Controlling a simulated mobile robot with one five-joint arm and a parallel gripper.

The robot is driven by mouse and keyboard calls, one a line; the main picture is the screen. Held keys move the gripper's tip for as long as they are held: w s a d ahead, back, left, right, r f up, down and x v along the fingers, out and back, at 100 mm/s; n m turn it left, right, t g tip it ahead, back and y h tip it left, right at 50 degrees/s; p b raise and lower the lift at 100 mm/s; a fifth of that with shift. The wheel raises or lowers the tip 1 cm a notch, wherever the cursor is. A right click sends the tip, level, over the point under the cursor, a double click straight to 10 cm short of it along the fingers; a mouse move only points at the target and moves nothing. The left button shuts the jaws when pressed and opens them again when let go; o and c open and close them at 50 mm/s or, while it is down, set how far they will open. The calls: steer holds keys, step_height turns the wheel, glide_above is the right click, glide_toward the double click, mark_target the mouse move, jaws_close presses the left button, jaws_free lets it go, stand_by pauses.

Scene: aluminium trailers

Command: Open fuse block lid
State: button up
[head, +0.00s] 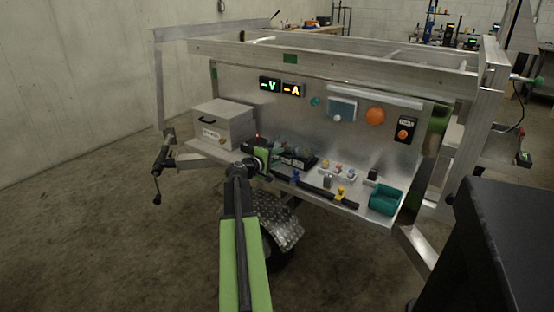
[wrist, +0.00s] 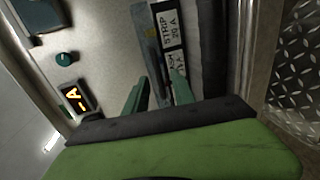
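A dark block with white labels (head: 297,161), which looks like the fuse block, sits on the trailer's metal shelf near the back panel. A faint clear piece, perhaps its lid, shows above it; whether it is open I cannot tell. In the wrist view the white label strips (wrist: 170,43) lie just beyond my fingers. My gripper (head: 264,158) is at the left end of the block. In the wrist view my gripper (wrist: 159,86) has its two green fingers apart, with a greyish strip beyond the gap. Contact with the block cannot be made out.
A grey metal box (head: 224,124) stands left of my gripper. Two lit displays (head: 282,87) are on the panel above. Small blue and yellow parts (head: 340,192) and a teal bin (head: 385,200) are to the right. A tread-plate fender (head: 280,222) is below the shelf.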

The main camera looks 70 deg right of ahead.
jaws_close()
stand_by(1.3)
